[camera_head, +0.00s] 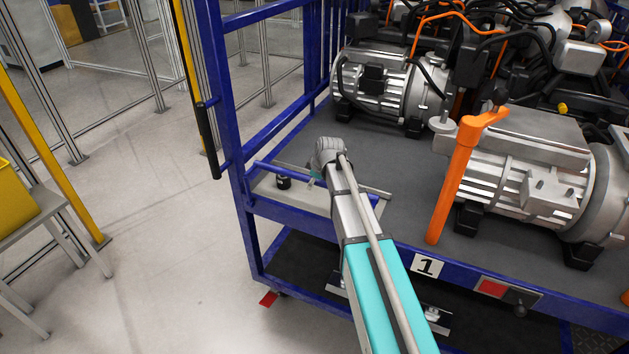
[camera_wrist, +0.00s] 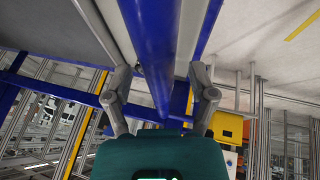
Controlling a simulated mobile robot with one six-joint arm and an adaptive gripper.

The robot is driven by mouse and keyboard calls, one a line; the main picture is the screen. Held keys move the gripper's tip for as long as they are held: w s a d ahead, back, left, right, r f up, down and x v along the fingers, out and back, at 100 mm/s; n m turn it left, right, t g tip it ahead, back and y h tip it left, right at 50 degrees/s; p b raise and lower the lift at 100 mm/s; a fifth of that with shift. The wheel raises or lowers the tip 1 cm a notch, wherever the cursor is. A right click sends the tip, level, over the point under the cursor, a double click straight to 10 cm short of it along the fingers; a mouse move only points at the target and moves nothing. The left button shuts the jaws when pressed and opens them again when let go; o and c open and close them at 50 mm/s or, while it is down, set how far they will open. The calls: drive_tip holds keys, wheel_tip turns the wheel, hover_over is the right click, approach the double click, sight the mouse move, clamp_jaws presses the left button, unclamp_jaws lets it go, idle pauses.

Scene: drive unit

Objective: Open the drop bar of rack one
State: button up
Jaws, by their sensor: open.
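The blue rack (camera_head: 380,239) carries a label plate with a 1 (camera_head: 428,265) on its front edge. A thin blue bar (camera_head: 283,171) runs from the rack's left post toward my wrist, low above the deck; I cannot tell for certain that it is the drop bar. In the wrist view, my gripper (camera_wrist: 160,84) is open, with one finger on each side of a blue bar (camera_wrist: 148,42). Whether the fingers touch the bar is unclear.
An orange upright post (camera_head: 455,187) stands at the rack's front edge. Silver motors (camera_head: 530,160) with dark and orange cables fill the deck behind it. A black handle (camera_head: 207,140) is on the left post.

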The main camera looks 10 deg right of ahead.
clamp_jaws()
drive_tip(key=shift+d, duration=0.15)
drive_tip(key=shift+s+a, duration=0.1)
drive_tip(key=shift+a, duration=0.1)
